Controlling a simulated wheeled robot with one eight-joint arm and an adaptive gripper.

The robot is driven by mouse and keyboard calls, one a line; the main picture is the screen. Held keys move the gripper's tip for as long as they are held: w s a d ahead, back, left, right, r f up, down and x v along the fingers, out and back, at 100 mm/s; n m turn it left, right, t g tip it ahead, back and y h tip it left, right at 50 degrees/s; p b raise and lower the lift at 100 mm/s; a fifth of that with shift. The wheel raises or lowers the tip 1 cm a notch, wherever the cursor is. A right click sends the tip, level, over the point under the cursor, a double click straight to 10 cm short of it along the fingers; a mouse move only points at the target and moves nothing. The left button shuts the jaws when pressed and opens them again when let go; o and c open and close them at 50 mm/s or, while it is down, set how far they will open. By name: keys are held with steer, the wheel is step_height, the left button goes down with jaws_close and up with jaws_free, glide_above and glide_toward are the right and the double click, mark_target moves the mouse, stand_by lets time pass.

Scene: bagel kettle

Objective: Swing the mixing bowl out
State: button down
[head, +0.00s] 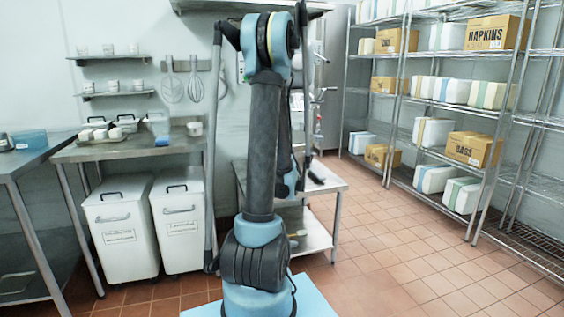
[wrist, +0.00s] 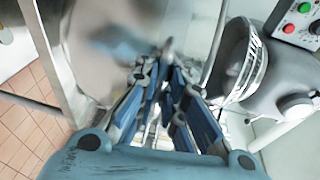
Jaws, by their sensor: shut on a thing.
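The mixing bowl (wrist: 92,45) is a large shiny steel shape on the left of the wrist view, with a blurred blue reflection on it. My gripper (wrist: 166,62) reaches to its right side, fingers closed on a small grey part there that looks like part of the bowl. The exact contact is blurred and partly hidden by the fingers. The mixer's wire guard ring (wrist: 250,62) is to the right, apart from the fingers.
The mixer's control panel (wrist: 303,20) has green and red buttons. A steel table (head: 322,178) stands behind my arm. Wire shelves (head: 480,125) with boxes line the right. White bins (head: 120,235) stand under a left counter (head: 130,150). The tiled floor at right is clear.

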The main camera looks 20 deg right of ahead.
steer(key=c, duration=1.7)
jaws_free()
steer(key=shift+f, duration=0.1)
steer(key=v, duration=1.2)
steer(key=shift+c, duration=0.3)
